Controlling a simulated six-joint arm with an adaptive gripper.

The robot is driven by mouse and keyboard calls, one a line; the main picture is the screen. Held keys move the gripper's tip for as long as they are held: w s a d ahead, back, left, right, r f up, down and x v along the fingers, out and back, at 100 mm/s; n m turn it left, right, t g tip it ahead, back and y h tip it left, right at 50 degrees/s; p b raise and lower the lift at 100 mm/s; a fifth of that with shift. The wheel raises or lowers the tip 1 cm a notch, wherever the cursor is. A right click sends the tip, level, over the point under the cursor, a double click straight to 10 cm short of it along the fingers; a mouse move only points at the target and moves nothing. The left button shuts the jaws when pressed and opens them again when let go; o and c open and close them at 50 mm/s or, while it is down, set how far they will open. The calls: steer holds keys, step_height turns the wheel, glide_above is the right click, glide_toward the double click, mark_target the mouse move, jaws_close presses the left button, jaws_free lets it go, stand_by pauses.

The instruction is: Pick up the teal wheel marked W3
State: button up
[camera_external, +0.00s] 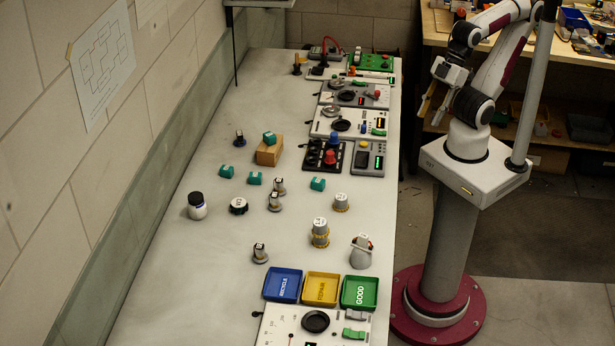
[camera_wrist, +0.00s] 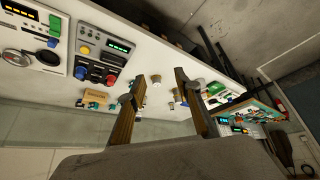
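Several small teal pieces stand on the bench in the external view. One teal piece (camera_external: 269,138) is on top of a wooden block (camera_external: 268,154). Two more, a left one (camera_external: 226,171) and one beside it (camera_external: 254,178), lie just in front of the block. Another teal piece (camera_external: 317,183) lies to their right. Their markings are too small to read, so I cannot tell which is W3. My gripper (camera_external: 431,108) is raised off the bench's right side, far from them. In the wrist view my gripper (camera_wrist: 160,75) has its fingers apart with nothing held.
Blue (camera_external: 283,285), yellow (camera_external: 321,289) and green (camera_external: 359,292) trays stand at the near end. Grey-and-orange cylinders (camera_external: 320,233) and a dark-lidded jar (camera_external: 197,206) stand mid-bench. Instrument panels (camera_external: 368,158) line the right edge. The bench's left side is mostly clear.

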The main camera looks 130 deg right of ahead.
steer(key=shift+o, duration=0.4)
steer(key=o, duration=0.6)
steer(key=shift+o, duration=0.2)
steer(key=w+d+f+n+h, duration=0.1)
steer(key=w+d+n+h, duration=0.45)
steer(key=w, duration=0.85)
steer(key=w+d+n+h, duration=0.3)
steer(key=w+d+n, duration=0.4)
steer(key=w+d, duration=0.5)
steer(key=w+f+n+t, duration=0.1)
steer(key=w+f+n, duration=0.3)
steer(key=w, duration=0.4)
steer(key=w+a+f+n+t, duration=0.1)
steer(key=w+f+n, duration=0.4)
steer(key=w+f, duration=0.2)
steer(key=w+a+f+n+t, duration=0.1)
steer(key=w+f+n, duration=0.4)
steer(key=w, duration=0.4)
steer(key=shift+f+n+h, duration=0.25)
steer(key=shift+f, duration=0.45)
